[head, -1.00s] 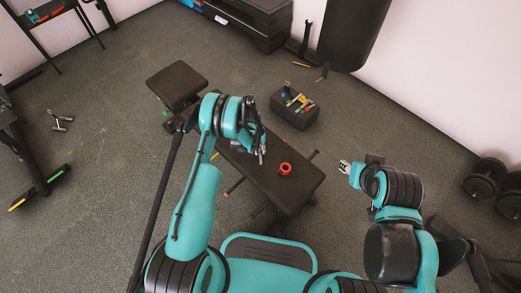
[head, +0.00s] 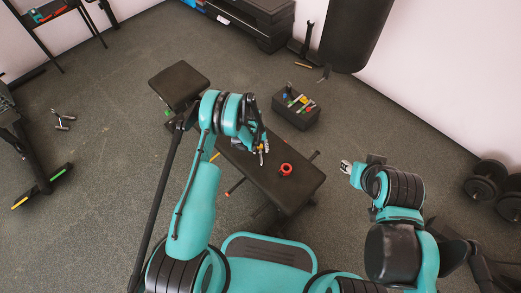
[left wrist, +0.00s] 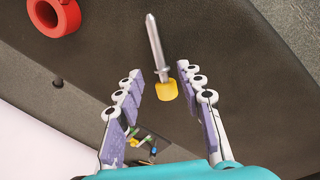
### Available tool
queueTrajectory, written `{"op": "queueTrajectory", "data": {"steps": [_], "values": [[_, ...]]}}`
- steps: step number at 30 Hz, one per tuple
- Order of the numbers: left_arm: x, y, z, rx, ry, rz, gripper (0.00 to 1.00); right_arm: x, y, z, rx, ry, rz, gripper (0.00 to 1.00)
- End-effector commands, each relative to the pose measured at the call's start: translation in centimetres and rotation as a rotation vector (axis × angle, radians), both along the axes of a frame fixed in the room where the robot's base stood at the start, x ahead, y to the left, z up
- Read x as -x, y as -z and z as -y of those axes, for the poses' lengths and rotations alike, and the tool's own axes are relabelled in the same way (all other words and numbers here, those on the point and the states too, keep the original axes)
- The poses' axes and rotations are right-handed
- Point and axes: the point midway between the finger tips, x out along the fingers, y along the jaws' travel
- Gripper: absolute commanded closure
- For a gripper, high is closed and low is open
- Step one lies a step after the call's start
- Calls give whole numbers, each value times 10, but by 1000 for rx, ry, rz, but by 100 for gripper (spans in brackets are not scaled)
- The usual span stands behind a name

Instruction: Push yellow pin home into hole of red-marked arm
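The yellow pin (left wrist: 158,55) has a silver shaft and a yellow head. In the left wrist view its head is between and just beyond my left fingertips, with the shaft pointing away. A small yellow spot also shows by the gripper in the head view (head: 266,148). My left gripper (left wrist: 160,78) is open, with clear gaps on both sides of the pin; in the head view it is over the black bench (head: 290,190). A small red-orange tip (head: 228,193) shows at the bench's near left side; I cannot tell whether it marks the arm. No hole is clear. My right gripper (head: 346,167) is right of the bench, its finger gap unclear.
A red ring (head: 286,169) lies on the bench, right of my left gripper; it also shows in the left wrist view (left wrist: 54,15). A black tool box (head: 296,115) with colourful tools stands on the floor behind. Dumbbells (head: 488,173) lie at right.

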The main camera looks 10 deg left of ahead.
Motion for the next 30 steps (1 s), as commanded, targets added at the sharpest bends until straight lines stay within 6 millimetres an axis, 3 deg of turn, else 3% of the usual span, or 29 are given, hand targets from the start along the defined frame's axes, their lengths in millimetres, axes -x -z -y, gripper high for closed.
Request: {"op": "queueTrajectory", "data": {"steps": [1,5,11,14,17,22,26,30], "values": [[1,-16,-2,0,-1,0,62,0,-12,0,0,0,0,62],[2,-38,-6,0,-1,0,62,0,-25,0,0,0,0,62],[2,-58,-8,-1,0,3,62,0,-28,0,0,0,0,62],[-2,-83,-10,-4,5,18,62,0,-28,0,0,0,0,62],[-6,-127,-12,-11,15,54,62,0,-28,0,0,0,0,62],[-1,-225,-18,-33,40,139,62,0,-28,0,0,0,0,62],[17,-292,-23,-51,60,204,62,0,-28,0,0,0,0,62],[48,-354,-28,-72,83,274,62,0,-28,0,0,0,0,62]]}}
